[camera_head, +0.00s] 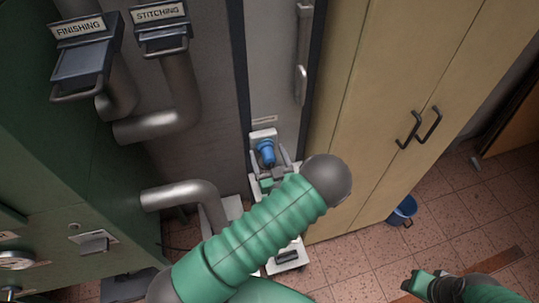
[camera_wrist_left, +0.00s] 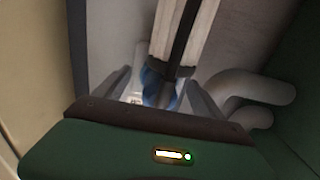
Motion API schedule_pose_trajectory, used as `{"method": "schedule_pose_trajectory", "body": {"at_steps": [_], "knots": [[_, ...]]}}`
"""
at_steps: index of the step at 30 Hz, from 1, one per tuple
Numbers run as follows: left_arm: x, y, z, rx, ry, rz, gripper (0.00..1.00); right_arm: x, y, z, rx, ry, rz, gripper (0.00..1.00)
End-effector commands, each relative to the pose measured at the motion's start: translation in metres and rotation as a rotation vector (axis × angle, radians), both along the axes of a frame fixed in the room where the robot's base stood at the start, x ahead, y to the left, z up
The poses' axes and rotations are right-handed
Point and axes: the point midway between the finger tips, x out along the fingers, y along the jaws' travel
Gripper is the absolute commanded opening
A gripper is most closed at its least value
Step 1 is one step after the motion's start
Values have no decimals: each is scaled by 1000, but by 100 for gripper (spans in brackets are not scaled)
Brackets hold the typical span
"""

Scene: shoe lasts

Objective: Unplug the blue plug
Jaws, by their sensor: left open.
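The blue plug (camera_head: 266,151) sits in a white socket plate (camera_head: 263,134) on the grey wall panel. My left gripper (camera_head: 268,162) is open right at the plug, with one finger on each side of it. In the left wrist view the blue plug (camera_wrist_left: 152,82) shows between the two spread fingers of the left gripper (camera_wrist_left: 159,80), partly hidden by a pale bar with a dark stripe. I cannot tell whether the fingers touch the plug. My right gripper (camera_head: 425,285) is at the lower right edge, far from the plug; its jaws are unclear.
Metal pipes (camera_head: 172,125) and the labelled FINISHING (camera_head: 80,68) and STITCHING (camera_head: 162,38) hatches are at the left. A beige cabinet (camera_head: 370,90) stands close on the right. A blue bucket (camera_head: 402,211) is on the tiled floor, which is otherwise mostly open at the right.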

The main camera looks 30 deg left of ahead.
Motion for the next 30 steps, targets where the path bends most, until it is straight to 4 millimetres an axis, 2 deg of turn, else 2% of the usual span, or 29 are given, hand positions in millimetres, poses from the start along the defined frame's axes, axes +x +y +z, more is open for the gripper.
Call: {"method": "schedule_pose_trajectory", "body": {"at_steps": [8, 26, 30], "knots": [[0, 0, 0, 0, 0, 0, 78, 0, 0, -1, 0, 0, 0, 38], [0, 0, 0, 0, 0, 0, 0, 0, 0, -1, 0, 0, 0, 38], [0, 0, 0, 0, 0, 0, 0, 0, 0, -1, 0, 0, 0, 38]]}}
